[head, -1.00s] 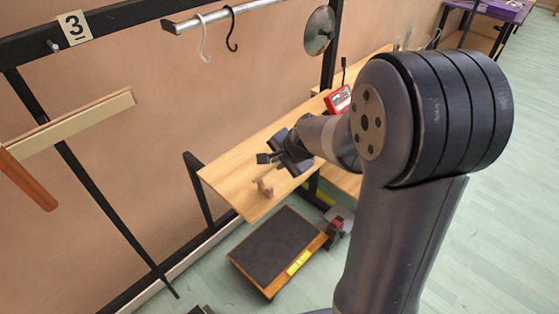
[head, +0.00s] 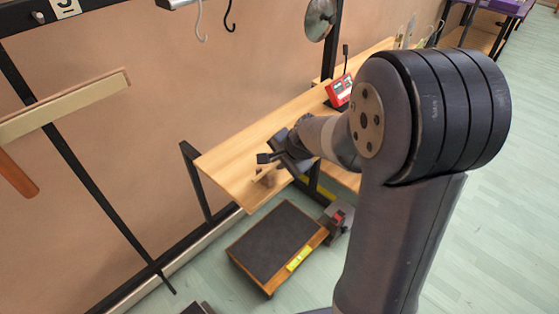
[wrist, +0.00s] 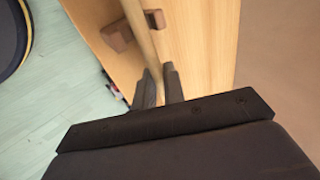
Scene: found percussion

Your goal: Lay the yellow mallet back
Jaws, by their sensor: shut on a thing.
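My gripper (wrist: 160,88) is shut on a pale wooden stick (wrist: 141,32), which I take as the mallet's handle. In the wrist view the stick runs from between the fingers up past the top edge. Its yellow head does not show. Two brown blocks (wrist: 117,36) (wrist: 157,18) on the bench show either side of the stick; I cannot tell whether the stick touches them. In the head view my gripper (head: 268,158) is over the near end of the wooden bench (head: 226,163), close to a brown block (head: 266,178).
A dark-topped low platform (head: 275,243) with a yellow label stands on the floor below the bench. A red device (head: 339,91) sits farther along the bench. Hooks (head: 201,22) and a metal disc (head: 320,18) hang from the black frame. Bench surface beside the gripper is bare.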

